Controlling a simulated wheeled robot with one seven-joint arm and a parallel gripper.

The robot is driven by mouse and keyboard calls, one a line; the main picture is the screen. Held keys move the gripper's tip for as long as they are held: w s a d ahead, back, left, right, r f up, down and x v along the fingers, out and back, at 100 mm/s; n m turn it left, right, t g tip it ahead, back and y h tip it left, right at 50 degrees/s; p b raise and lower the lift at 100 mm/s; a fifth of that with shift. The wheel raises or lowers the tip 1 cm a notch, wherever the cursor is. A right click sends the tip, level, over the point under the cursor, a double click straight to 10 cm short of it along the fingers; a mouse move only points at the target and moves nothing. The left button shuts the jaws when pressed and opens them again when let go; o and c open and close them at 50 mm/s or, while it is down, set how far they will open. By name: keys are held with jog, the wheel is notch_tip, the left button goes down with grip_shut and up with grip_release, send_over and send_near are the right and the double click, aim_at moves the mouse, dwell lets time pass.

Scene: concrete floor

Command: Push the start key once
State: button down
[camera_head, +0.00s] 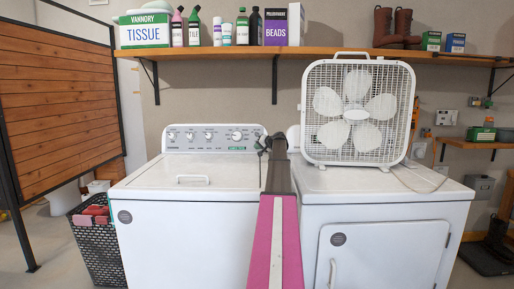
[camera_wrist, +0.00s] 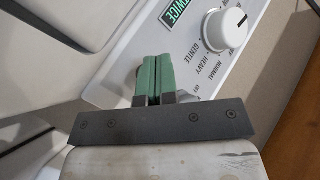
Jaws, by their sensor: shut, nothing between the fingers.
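The white washer (camera_head: 160,240) stands at left centre, with its control panel (camera_head: 215,131) along the back. The panel carries several knobs and a small green label. My gripper (camera_head: 263,142) is at the panel's right end, partly hidden by my pink arm. In the wrist view, the shut green fingers (camera_wrist: 153,66) are empty and point at the panel face (camera_wrist: 175,45), close to it. I cannot tell whether they touch it. A white knob (camera_wrist: 225,28) is to their right and the green label (camera_wrist: 176,11) above. I cannot make out the start key; the fingers hide part of the panel.
A second white machine (camera_head: 385,235) stands at right, with a white box fan (camera_head: 357,110) on top. A wooden shelf (camera_head: 200,53) above holds boxes, bottles and boots. A dark basket (camera_head: 97,245) is on the floor at left.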

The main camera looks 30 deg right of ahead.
dwell(0.6)
jog(key=shift+w+d+f, duration=0.1)
jog(key=shift+w+d, duration=0.1)
jog(key=shift+w, duration=0.15)
jog(key=shift+w+d+f, duration=0.15)
jog(key=shift+w+d, duration=0.05)
jog(key=shift+w, duration=0.15)
dwell(0.7)
jog(key=shift+s, duration=0.15)
jog(key=shift+s+a+r, duration=0.3)
jog(key=shift+s+a, duration=0.1)
jog(key=shift+s, duration=0.15)
dwell(0.4)
jog(key=shift+s+a+r, duration=0.25)
jog(key=shift+s+a, duration=0.15)
jog(key=shift+s, duration=0.3)
jog(key=shift+s+a+r, duration=0.25)
jog(key=shift+s+a, duration=0.2)
jog(key=shift+s, duration=0.2)
jog(key=shift+s+a+r, duration=0.25)
jog(key=shift+s+a, duration=0.15)
jog(key=shift+s, duration=0.3)
jog(key=shift+s, duration=0.1)
